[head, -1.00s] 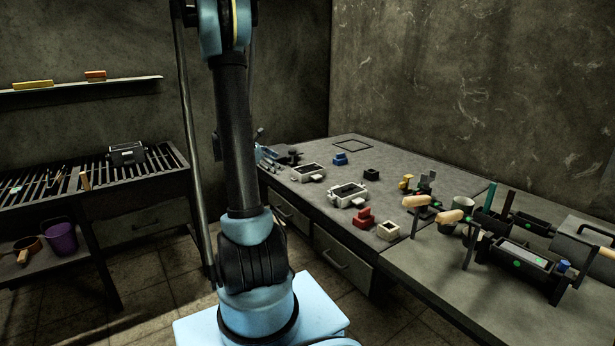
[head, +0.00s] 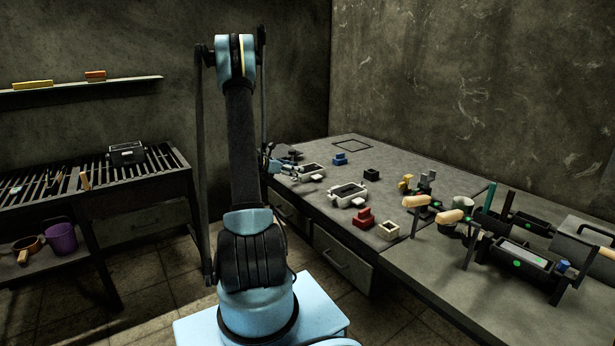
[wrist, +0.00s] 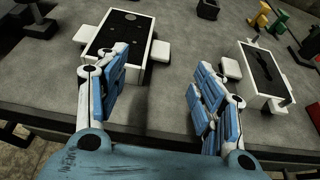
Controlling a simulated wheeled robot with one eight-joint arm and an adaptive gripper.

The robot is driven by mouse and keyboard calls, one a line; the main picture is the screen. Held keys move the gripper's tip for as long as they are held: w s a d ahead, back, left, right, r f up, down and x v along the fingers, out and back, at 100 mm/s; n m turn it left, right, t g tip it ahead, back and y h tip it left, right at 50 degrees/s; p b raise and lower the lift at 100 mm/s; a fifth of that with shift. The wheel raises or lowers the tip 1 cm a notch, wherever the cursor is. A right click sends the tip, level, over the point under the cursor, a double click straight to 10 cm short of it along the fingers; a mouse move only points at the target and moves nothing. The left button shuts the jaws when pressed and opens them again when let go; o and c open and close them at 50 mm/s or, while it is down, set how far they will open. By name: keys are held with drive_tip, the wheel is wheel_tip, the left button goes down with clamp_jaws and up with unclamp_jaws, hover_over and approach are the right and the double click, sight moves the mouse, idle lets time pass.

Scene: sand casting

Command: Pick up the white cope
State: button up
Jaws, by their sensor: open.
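Two white open-sided boxes with side lugs lie on the table; I cannot tell for certain which is the cope. In the head view one (head: 322,177) is farther back and the other (head: 359,200) nearer. In the wrist view the left white box (wrist: 83,36) has a dark top with several small holes. The right white box (wrist: 282,103) has a dark top with a slot-like opening. My gripper (wrist: 158,85) is open and empty, its left finger overlapping the left box's near edge in the picture. In the head view my gripper (head: 284,166) is at the table's left edge, beside the farther box.
A red block (head: 363,219), a small cream frame (head: 388,231), a blue block (head: 340,159) and a black block (head: 371,174) lie around the boxes. Wooden-handled tools (head: 416,201) and dark moulds (head: 518,258) crowd the right. Bare table lies between the white boxes.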

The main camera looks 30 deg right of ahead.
sight(312, 177)
drive_tip(key=x, duration=1.2)
drive_tip(key=shift+d, duration=0.15)
drive_tip(key=shift+w, duration=0.1)
clamp_jaws()
